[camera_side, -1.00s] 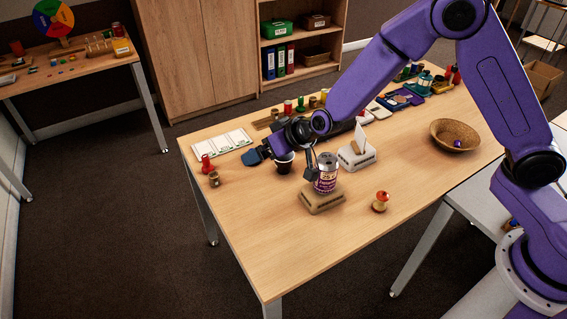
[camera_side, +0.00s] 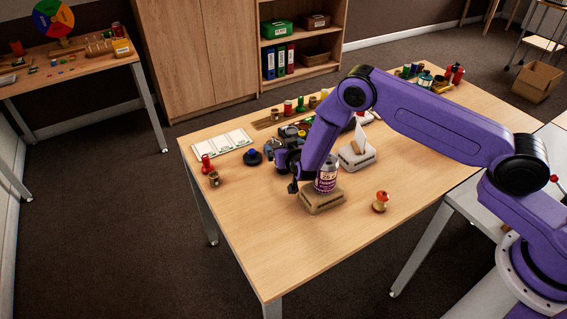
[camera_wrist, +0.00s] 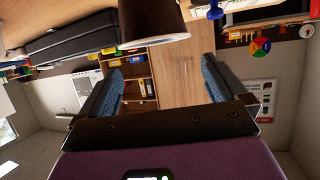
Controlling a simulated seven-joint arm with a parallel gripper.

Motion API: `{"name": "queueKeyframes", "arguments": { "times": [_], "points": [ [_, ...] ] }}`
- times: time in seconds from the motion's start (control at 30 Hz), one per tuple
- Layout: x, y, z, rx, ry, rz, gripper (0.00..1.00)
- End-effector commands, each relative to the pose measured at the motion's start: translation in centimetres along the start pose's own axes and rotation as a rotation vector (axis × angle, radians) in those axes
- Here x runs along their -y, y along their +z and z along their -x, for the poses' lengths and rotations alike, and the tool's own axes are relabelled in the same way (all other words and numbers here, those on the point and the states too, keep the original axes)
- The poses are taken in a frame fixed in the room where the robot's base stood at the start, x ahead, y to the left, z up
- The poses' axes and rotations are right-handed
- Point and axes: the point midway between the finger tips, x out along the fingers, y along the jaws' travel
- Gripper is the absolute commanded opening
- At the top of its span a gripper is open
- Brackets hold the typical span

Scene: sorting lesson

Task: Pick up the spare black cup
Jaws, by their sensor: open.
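My gripper (camera_side: 281,158) is low over the table at its left part in the side view, partly behind my forearm. In the wrist view its two blue-padded fingers (camera_wrist: 160,80) are spread wide with nothing between them. A dark cup with a pale rim (camera_wrist: 152,22) shows large at the top of the wrist view, which is upside down. The cup lies in line with the gap between the fingers, and no contact shows. In the side view the cup cannot be made out; my gripper and arm hide that spot.
A white card holder (camera_side: 357,157), a dark blue knobbed piece (camera_side: 252,157), a red peg (camera_side: 206,163) and an orange-topped piece (camera_side: 381,201) are around.

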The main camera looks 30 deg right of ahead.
Motion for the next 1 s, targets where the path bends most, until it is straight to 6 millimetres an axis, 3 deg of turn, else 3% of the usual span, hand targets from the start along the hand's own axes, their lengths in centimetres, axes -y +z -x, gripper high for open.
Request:
{"name": "queueKeyframes", "arguments": {
  "times": [0.33,0.6,0.93,0.97,1.0],
  "points": [
    [-0.1,3.6,-1.4,0.002,-0.001,0.002,0.99],
    [0.0,3.3,-4.0,0.000,-0.001,-0.001,0.99],
    [0.0,3.3,-4.4,0.000,-0.001,0.000,0.99],
    [0.0,3.3,-4.4,0.000,-0.001,0.000,0.95],
    [0.0,3.3,-4.4,0.000,-0.001,0.000,0.82]
  ]
}}
